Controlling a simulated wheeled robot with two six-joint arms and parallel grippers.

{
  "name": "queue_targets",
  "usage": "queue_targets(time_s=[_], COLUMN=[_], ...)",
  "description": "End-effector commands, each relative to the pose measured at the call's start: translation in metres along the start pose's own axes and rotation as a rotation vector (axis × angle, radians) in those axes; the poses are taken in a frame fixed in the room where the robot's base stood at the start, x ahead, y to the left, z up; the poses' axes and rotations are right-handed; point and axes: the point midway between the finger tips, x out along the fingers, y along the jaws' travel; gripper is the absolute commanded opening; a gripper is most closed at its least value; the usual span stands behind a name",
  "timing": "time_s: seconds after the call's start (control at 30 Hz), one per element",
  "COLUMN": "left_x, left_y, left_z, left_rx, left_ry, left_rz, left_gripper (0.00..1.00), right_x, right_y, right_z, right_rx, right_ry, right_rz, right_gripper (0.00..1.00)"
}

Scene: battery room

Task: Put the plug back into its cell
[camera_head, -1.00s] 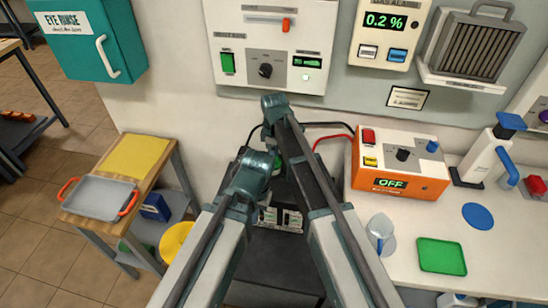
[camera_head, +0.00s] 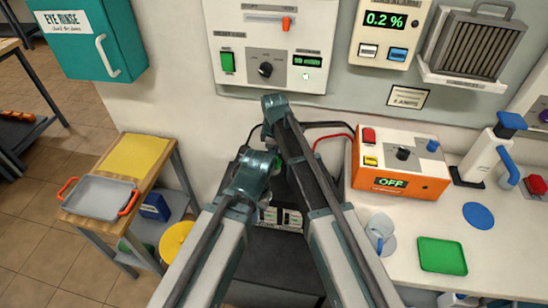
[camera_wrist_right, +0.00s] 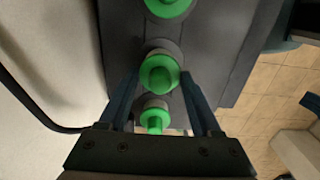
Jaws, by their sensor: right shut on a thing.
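The dark battery (camera_head: 285,190) stands between my arms at the wall and is largely hidden by them in the head view. In the right wrist view its dark top (camera_wrist_right: 215,60) carries a row of green plugs. My right gripper (camera_wrist_right: 160,74) is shut on the middle green plug (camera_wrist_right: 159,76), with a finger at each side. A grey ring shows around this plug; I cannot tell how deep it sits. Another green plug (camera_wrist_right: 168,5) is at the top edge, and one more (camera_wrist_right: 155,118) is nearer the gripper body. My left gripper's fingers are not clear beside the battery.
An orange and white box reading OFF (camera_head: 400,165) stands on the bench at the right, with black and red cables running from the battery side. A wooden cart (camera_head: 125,190) is at the left.

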Motion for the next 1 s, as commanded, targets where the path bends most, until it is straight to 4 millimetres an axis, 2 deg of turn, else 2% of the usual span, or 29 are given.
queue_targets(time_s=[0.4, 0.43, 0.6, 1.0], left_x=[0.0005, 0.0005, 0.0005, -0.0044], left_y=[0.0000, 0.0001, 0.0001, -0.0004], left_z=[0.0000, 0.0000, 0.0000, 0.0003], left_rx=[0.000, 0.000, 0.000, 0.000], left_ry=[0.000, 0.000, 0.000, 0.000], left_rz=[0.000, 0.000, 0.000, 0.000], left_gripper=[0.00, 0.00, 0.00, 0.00], right_x=[0.0005, 0.0005, 0.0005, -0.0044], right_y=[0.0000, 0.0000, 0.0000, 0.0000], right_z=[0.0000, 0.0001, 0.0001, 0.0000], right_rx=[0.000, 0.000, 0.000, 0.000], right_ry=[0.000, 0.000, 0.000, 0.000], right_rz=[0.000, 0.000, 0.000, 0.000], right_gripper=[0.13, 0.69, 0.99, 1.00])
